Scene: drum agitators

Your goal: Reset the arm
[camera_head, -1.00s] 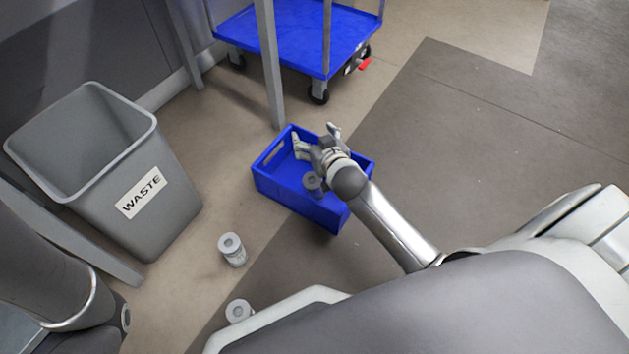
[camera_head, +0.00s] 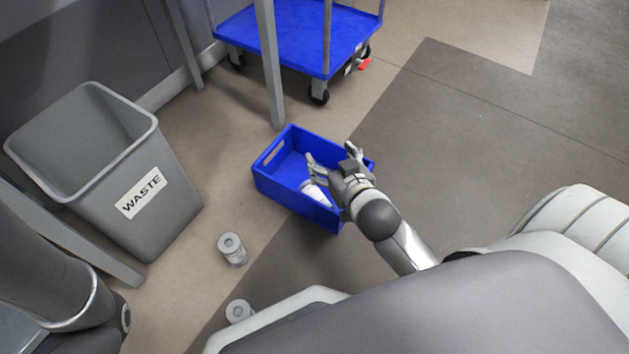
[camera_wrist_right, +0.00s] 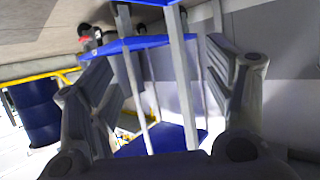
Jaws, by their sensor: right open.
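My right gripper (camera_head: 332,157) is open over the right part of a blue crate (camera_head: 274,186) on the floor in the head view. Its spread fingers frame empty space in the right wrist view (camera_wrist_right: 160,85). A white container (camera_head: 316,192) lies tilted inside the crate, just below the gripper and apart from its fingertips as far as I can tell. My left arm shows at the lower left of the head view, but its gripper is not in view.
A grey waste bin (camera_head: 155,220) stands at the left. A blue cart (camera_head: 297,38) stands behind the crate. Floor to the right is clear.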

